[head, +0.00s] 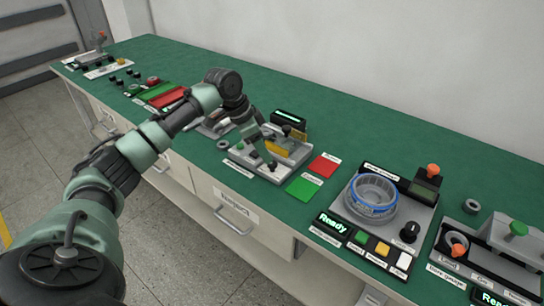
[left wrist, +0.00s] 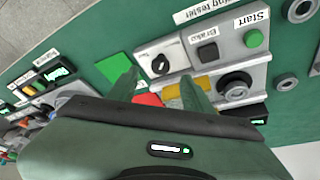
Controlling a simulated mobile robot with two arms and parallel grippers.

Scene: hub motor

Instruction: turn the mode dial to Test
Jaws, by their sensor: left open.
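The mode dial is a small round black knob (left wrist: 160,64) on a white plate, at the front corner of the grey tester (left wrist: 226,68). It also shows in the head view (head: 272,165). The small lettering around it is too small to read. My left gripper (left wrist: 160,77) is open above the tester. In the left wrist view its two green fingers point toward the dial, one to each side of it. I cannot tell whether they touch it. In the head view the left gripper (head: 262,152) hangs over the tester and partly hides it. My right gripper is not in view.
A black Brake button (left wrist: 207,51) and a green Start button (left wrist: 253,39) sit beside the dial. A green pad (head: 304,187) and a red pad (head: 324,165) lie right of the tester. A station with a blue-rimmed ring (head: 373,194) stands farther right. The bench behind is clear.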

